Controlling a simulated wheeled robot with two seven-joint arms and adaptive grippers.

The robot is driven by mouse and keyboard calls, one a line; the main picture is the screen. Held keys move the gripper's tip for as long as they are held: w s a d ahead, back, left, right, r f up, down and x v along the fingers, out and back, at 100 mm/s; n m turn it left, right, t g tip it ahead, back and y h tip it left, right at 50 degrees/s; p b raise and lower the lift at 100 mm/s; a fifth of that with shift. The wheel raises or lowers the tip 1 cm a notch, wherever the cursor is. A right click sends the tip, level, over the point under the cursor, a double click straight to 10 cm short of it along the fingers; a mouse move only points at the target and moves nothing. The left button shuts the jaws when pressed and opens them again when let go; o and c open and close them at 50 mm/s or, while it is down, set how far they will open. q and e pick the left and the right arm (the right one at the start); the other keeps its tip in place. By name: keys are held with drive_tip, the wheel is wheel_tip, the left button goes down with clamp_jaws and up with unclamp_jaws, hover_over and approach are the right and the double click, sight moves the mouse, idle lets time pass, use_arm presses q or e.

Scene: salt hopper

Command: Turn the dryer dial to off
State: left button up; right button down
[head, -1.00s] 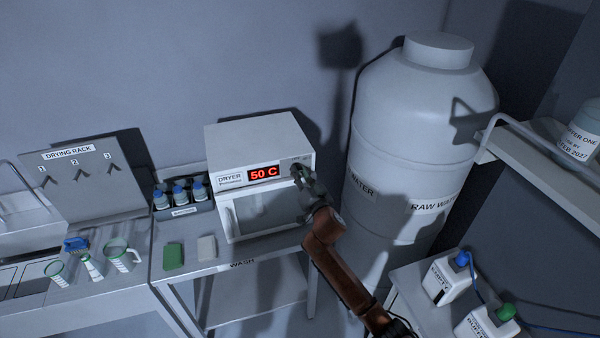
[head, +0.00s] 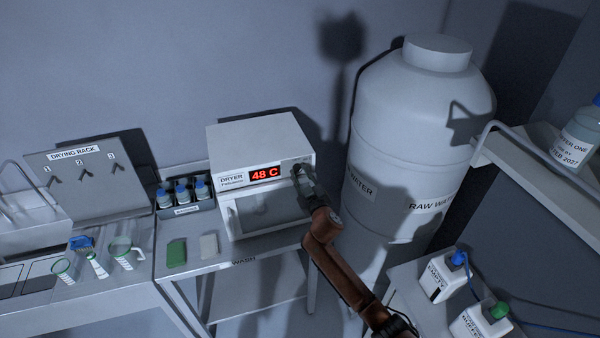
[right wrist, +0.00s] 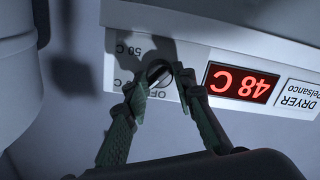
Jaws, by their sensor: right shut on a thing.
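The white dryer (head: 262,140) stands on the table, its red display (head: 265,174) reading 48 C. In the right wrist view, where the dryer is upside down, the display (right wrist: 240,83) also reads 48 C. The small round dial (right wrist: 157,71) sits beside the display, with OFF and 50 C markings around it. My right gripper (head: 297,171) is at the dryer's upper right front. Its fingers (right wrist: 162,80) are shut on the dial, one on each side, partly covering it and its markings. The exact setting of the pointer is hard to tell. My left gripper is out of view.
A large white water tank (head: 422,130) stands close to the right of the dryer. A bottle rack (head: 199,205), a green sponge (head: 176,252) and a white block (head: 209,245) are to the left. White jugs (head: 447,276) stand at the lower right.

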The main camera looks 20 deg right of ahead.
drive_tip(key=n, duration=0.3)
drive_tip(key=shift+p, duration=0.35)
drive_tip(key=shift+n, duration=2)
drive_tip(key=c, duration=1.6)
unclamp_jaws()
drive_tip(key=s, duration=1.2)
drive_tip(key=shift+d+r, duration=0.15)
drive_tip(key=shift+r, duration=0.05)
